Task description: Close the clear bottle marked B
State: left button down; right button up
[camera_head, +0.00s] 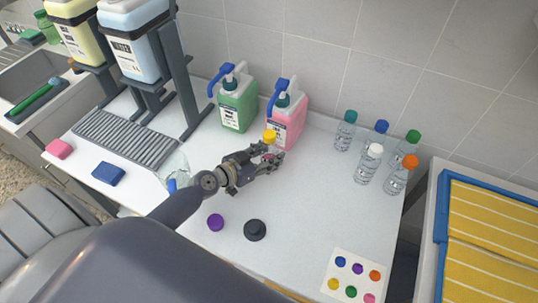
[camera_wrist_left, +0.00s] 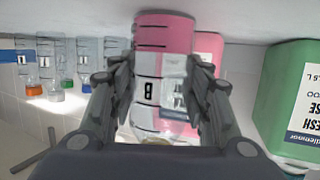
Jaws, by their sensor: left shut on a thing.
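My left gripper (camera_head: 268,162) is shut around the clear bottle marked B. In the left wrist view the bottle (camera_wrist_left: 147,92) appears upside down between the fingers, with a black B on a white label and dark measuring lines. Pink shows in or through it; I cannot tell which. In the head view the gripper covers most of it. A yellow cap (camera_head: 269,136) shows just above the gripper, at the bottle's top; how firmly it sits I cannot tell. A purple cap (camera_head: 215,222) and a black round piece (camera_head: 255,230) lie on the table. My right gripper is not in view.
Green (camera_head: 238,105) and pink (camera_head: 287,128) pump jugs stand behind the gripper. Several capped clear bottles (camera_head: 365,165) stand at right. A card with coloured dots (camera_head: 340,290) lies at front right. A clear vessel (camera_head: 176,165) is partly hidden by my arm. The table's middle right is free.

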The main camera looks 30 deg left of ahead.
pick_arm(q)
jog(key=shift+f, duration=0.1)
jog(key=c, duration=0.8)
grip_release()
jog(key=shift+c, duration=0.2)
jog(key=shift+r, duration=0.3)
jog(key=b+v, duration=0.1)
jog(key=v, duration=0.2)
jog(key=b+v, duration=0.1)
jog(key=v, duration=0.6)
jog(key=shift+s+f+b, duration=0.1)
jog(key=shift+f+b, duration=0.2)
jog(key=shift+b, duration=0.1)
jog(key=shift+r+b+v, duration=0.2)
jog(key=shift+b+v, duration=0.1)
jog(key=shift+v, duration=0.7)
